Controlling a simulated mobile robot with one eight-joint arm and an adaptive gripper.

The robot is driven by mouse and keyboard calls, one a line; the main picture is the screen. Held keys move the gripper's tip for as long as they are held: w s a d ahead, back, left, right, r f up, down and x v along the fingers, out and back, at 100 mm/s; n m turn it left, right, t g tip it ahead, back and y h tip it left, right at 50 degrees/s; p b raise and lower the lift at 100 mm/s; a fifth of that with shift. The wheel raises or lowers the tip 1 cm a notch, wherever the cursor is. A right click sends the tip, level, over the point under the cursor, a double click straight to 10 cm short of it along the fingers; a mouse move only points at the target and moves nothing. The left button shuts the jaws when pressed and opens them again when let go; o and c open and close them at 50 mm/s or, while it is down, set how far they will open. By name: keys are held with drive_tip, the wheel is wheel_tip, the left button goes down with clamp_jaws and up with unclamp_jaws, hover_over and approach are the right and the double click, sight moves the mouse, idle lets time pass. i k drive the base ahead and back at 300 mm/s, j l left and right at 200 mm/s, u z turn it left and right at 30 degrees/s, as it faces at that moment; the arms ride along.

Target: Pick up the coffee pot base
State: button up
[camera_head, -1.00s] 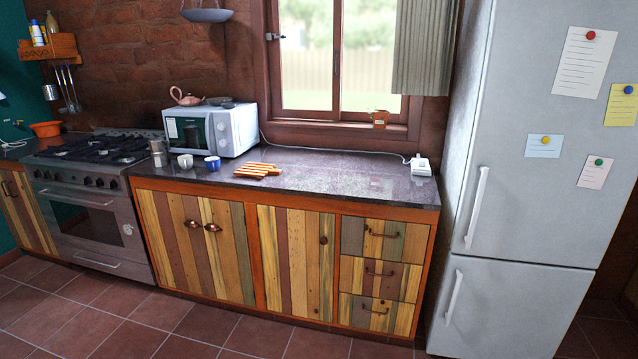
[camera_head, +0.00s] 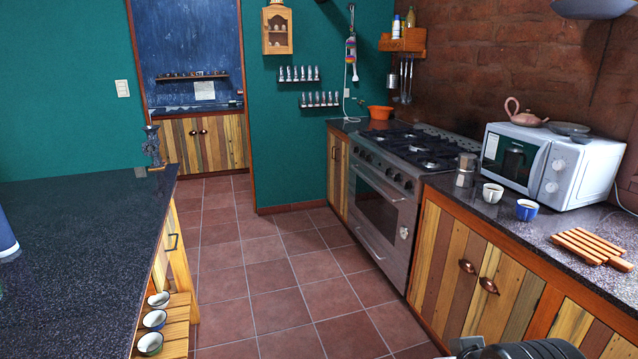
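A small metallic coffee pot (camera_head: 465,170) stands upright on the dark counter, between the stove and the white cup. It looks like a grey moka pot; at this size I cannot tell whether its base is separate from its top. A dark and grey piece of my arm's end, perhaps my gripper (camera_head: 518,349), shows at the bottom edge, low in front of the wooden cabinets. It is apart from the pot. Its fingers are out of frame or hidden, and I see nothing held.
A white cup (camera_head: 492,193), a blue cup (camera_head: 526,209), a wooden trivet (camera_head: 590,246) and a microwave (camera_head: 549,165) stand on the right counter. The stove (camera_head: 385,190) is beyond the pot. A dark island (camera_head: 75,240) is at left. The tiled floor (camera_head: 270,260) between is clear.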

sight(461, 181)
drive_tip(key=i+j, duration=0.15)
drive_tip(key=i, duration=0.4)
drive_tip(key=i+j, duration=0.15)
drive_tip(key=i, duration=0.35)
drive_tip(key=i+j, duration=0.2)
drive_tip(key=i, duration=0.35)
drive_tip(key=i+j, duration=0.15)
drive_tip(key=i, duration=0.35)
drive_tip(key=i+z, duration=0.5)
drive_tip(key=i+j+z, duration=0.25)
drive_tip(key=z, duration=0.2)
drive_tip(key=i+j+z, duration=0.35)
drive_tip(key=z, duration=0.15)
drive_tip(key=i+j+z, duration=0.45)
drive_tip(key=k+j, duration=0.05)
drive_tip(key=k, duration=0.05)
